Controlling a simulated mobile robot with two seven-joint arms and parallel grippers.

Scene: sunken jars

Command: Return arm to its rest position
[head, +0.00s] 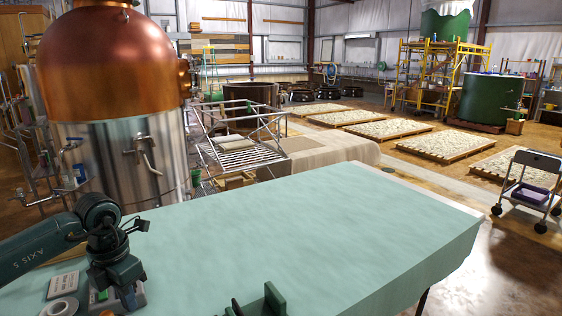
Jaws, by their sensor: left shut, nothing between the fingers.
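My left arm comes in from the left edge, and its dark gripper (122,284) points down over the near left corner of the pale green table (290,228). The gripper is shut with nothing held. Its fingertips are hard to make out against a grey device (101,296) with a green patch just below and beside it. I cannot tell whether they touch it.
A white card (63,284) and a white ring-shaped roll (58,307) lie left of the gripper. A dark green piece (272,301) shows at the bottom edge. A copper-topped steel vessel (115,150) stands behind. The table's middle and right are bare.

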